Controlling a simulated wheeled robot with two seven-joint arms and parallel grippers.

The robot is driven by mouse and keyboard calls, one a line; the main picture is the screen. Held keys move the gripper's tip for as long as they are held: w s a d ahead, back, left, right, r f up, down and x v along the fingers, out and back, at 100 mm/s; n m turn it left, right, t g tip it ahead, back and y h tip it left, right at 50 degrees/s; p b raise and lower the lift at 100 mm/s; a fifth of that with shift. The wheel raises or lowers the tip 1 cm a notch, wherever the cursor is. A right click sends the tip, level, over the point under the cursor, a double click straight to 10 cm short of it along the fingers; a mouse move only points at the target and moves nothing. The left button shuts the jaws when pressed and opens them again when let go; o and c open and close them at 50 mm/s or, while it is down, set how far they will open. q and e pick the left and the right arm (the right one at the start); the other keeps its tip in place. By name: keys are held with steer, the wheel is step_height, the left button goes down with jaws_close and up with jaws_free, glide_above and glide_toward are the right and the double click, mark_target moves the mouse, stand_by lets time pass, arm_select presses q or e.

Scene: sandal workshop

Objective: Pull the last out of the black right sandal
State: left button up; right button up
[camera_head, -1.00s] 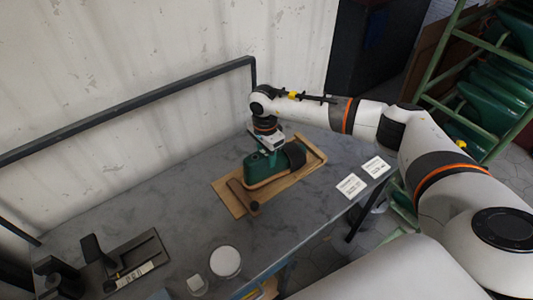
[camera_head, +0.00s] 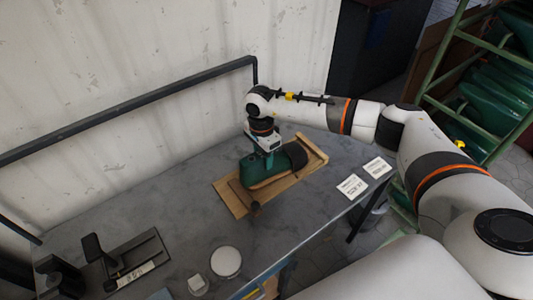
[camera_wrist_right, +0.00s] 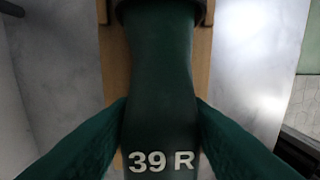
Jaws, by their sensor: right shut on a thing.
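The green last (camera_head: 257,170) stands in the black right sandal, whose dark strap (camera_head: 296,154) wraps its front end. Both are on a wooden board (camera_head: 313,146) on the grey table. My right gripper (camera_head: 268,160) comes down from above and is shut on the last. In the right wrist view my green fingers (camera_wrist_right: 161,110) press on both sides of the last (camera_wrist_right: 160,60), which is marked "39 R". The dark strap (camera_wrist_right: 160,10) crosses it at the top of that view. The sole is mostly hidden there. My left gripper is not in view.
A brown bar with a round end (camera_head: 254,206) lies along the board's near side. White cards (camera_head: 377,167) lie to the right. A round white dish (camera_head: 226,262) and a black stand (camera_head: 130,262) are at the front left. A dark rail (camera_head: 130,105) runs behind the table.

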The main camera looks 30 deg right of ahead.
mark_target(245, 162)
steer(key=shift+a+r, duration=0.1)
steer(key=shift+a, duration=0.3)
steer(key=shift+a, duration=0.1)
steer(key=shift+s+a, duration=0.15)
steer(key=shift+a, duration=1)
steer(key=shift+a, duration=0.15)
steer(key=shift+s+a+r, duration=0.1)
steer(key=shift+s+a, duration=0.1)
steer(key=shift+a, duration=0.8)
steer(key=shift+a, duration=0.15)
steer(key=shift+s+a, duration=0.15)
steer(key=shift+a, duration=0.9)
steer(key=shift+a, duration=0.1)
